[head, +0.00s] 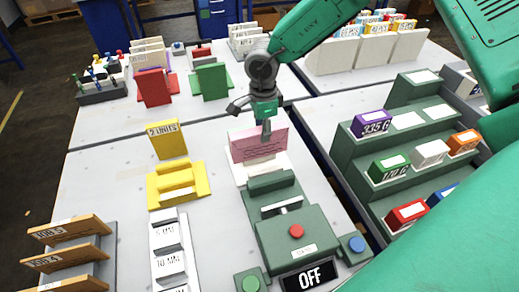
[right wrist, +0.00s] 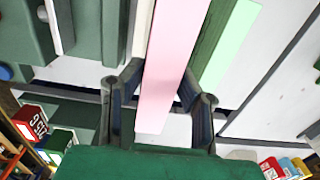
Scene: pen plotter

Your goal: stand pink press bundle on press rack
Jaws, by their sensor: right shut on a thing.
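The pink bundle (head: 258,146) is a flat pink slab with dark markings, upright and slightly tilted in the head view. My right gripper (head: 265,118) is shut on its top edge from above. In the right wrist view the pink bundle (right wrist: 168,60) runs between the two fingers of the right gripper (right wrist: 158,98). A white stand (head: 240,177) shows below and around the bundle, just behind the green press (head: 295,240). I cannot tell whether the bundle touches it. No label names the press rack. My left gripper is not in view.
A yellow block (head: 167,139) stands behind a yellow holder (head: 176,184) to the left. A red block (head: 154,87) and a green block (head: 211,81) stand farther back. A green stepped shelf (head: 350,150) with colored weights is at right. Table between the holders is clear.

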